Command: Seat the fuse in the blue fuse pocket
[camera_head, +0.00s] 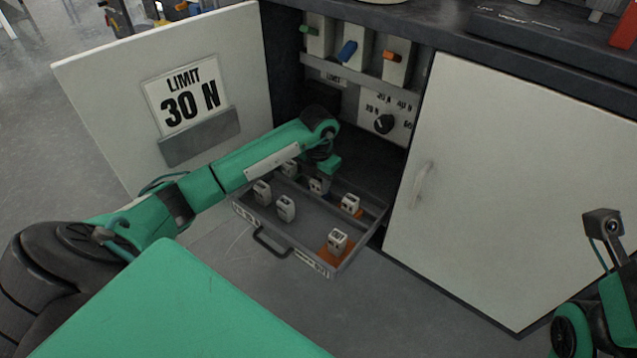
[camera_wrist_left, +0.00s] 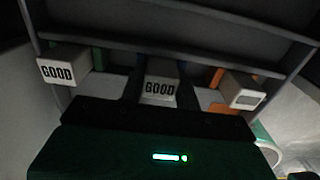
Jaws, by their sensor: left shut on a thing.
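My left gripper (camera_head: 317,180) is low over the open drawer (camera_head: 312,262), shut on a small white fuse. The held fuse (camera_wrist_left: 160,88) reads GOOD in the left wrist view, between the dark fingers. I cannot tell whether it touches the drawer floor. A blue lever (camera_head: 347,52) is on the middle of three pale housings high in the open cabinet, between a green one and an orange one. The opening of the blue pocket cannot be made out. Only part of my right arm shows at the lower right.
Other fuses stand in the drawer: front left (camera_head: 262,192), front middle (camera_head: 286,208), and two on orange patches at right (camera_head: 337,241). The open door (camera_head: 110,85) with a LIMIT 30 N sign is at left. A dial (camera_head: 384,124) sits below the housings. The right door (camera_head: 500,190) is shut.

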